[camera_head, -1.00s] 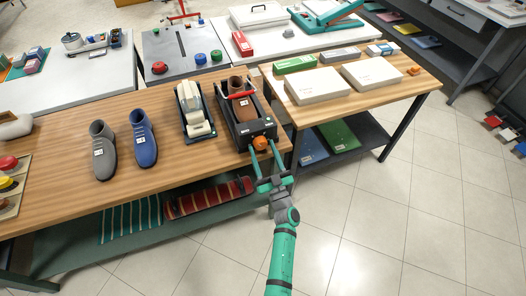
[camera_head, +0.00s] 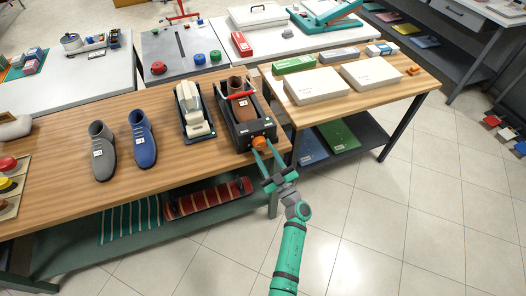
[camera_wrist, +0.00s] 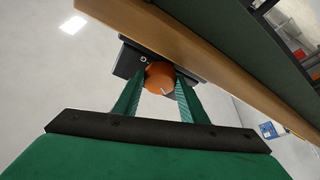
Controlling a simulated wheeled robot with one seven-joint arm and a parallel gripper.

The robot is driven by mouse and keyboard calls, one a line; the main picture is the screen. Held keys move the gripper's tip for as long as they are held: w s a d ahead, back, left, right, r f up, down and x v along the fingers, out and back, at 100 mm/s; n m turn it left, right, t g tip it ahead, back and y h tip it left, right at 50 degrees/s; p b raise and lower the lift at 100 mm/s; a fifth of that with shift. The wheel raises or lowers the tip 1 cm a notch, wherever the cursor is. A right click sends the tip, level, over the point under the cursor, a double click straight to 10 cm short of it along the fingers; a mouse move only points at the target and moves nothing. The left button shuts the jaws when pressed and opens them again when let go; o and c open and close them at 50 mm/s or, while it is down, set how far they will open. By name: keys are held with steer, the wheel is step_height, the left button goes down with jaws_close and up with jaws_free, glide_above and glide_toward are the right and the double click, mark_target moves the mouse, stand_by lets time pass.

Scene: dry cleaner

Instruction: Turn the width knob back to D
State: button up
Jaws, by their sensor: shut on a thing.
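The orange width knob (camera_head: 259,142) sits on the front face of the dark shoe-stretching machine (camera_head: 244,139), near the table's front edge. In the wrist view the knob (camera_wrist: 159,77) is between my two green fingertips, with a pale mark on its face. My gripper (camera_head: 263,150) is shut on the knob, one finger on each side. A brown shoe (camera_head: 243,108) with a red part across it sits in the machine.
A white and dark device (camera_head: 194,110) stands left of the machine. A blue shoe (camera_head: 143,140) and a grey shoe (camera_head: 101,152) stand farther left. White boxes (camera_head: 317,85) lie on the right table. The floor in front is clear.

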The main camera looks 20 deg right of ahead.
steer(key=n+y, duration=0.1)
steer(key=n, duration=0.1)
steer(key=n+g+y, duration=0.1)
steer(key=n, duration=0.2)
steer(key=n+g+y, duration=0.1)
steer(key=n, duration=0.1)
steer(key=shift+d+r, duration=0.2)
steer(key=shift+d, duration=0.1)
steer(key=shift+r+n+g, duration=0.15)
steer(key=shift+n+g, duration=0.75)
steer(key=shift+n, duration=1.4)
steer(key=o, duration=1.1)
steer(key=shift+c, duration=0.2)
